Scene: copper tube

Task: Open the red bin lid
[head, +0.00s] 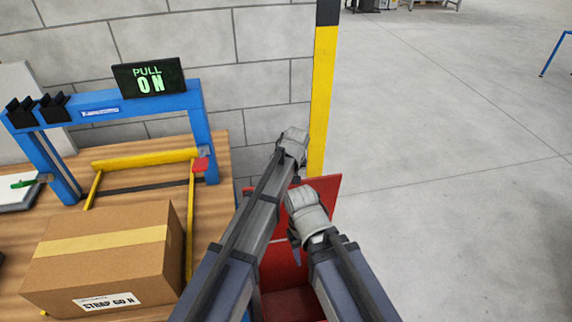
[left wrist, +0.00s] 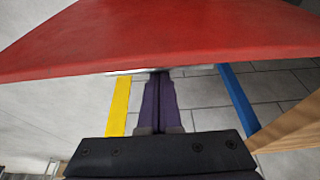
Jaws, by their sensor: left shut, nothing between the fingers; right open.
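The red bin (head: 292,305) stands at the bottom centre of the head view, partly hidden by my arms. Its red lid (head: 328,188) is tilted up at the back, and a red opening shows below it. In the left wrist view, a broad red panel, which looks like the lid (left wrist: 170,35), spans the top. My left gripper (left wrist: 160,82) is shut and empty, its purple fingertips close to the panel's lower edge; I cannot tell if they touch. In the head view, its fingers are hidden behind the wrist. My right gripper (head: 295,240) is open over the bin, in front of the lid.
A wooden bench (head: 225,225) at left holds a cardboard box (head: 105,260) and a blue frame (head: 200,125) with a "PULL ON" sign (head: 148,78). A yellow post (head: 322,100) stands behind the lid by the block wall.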

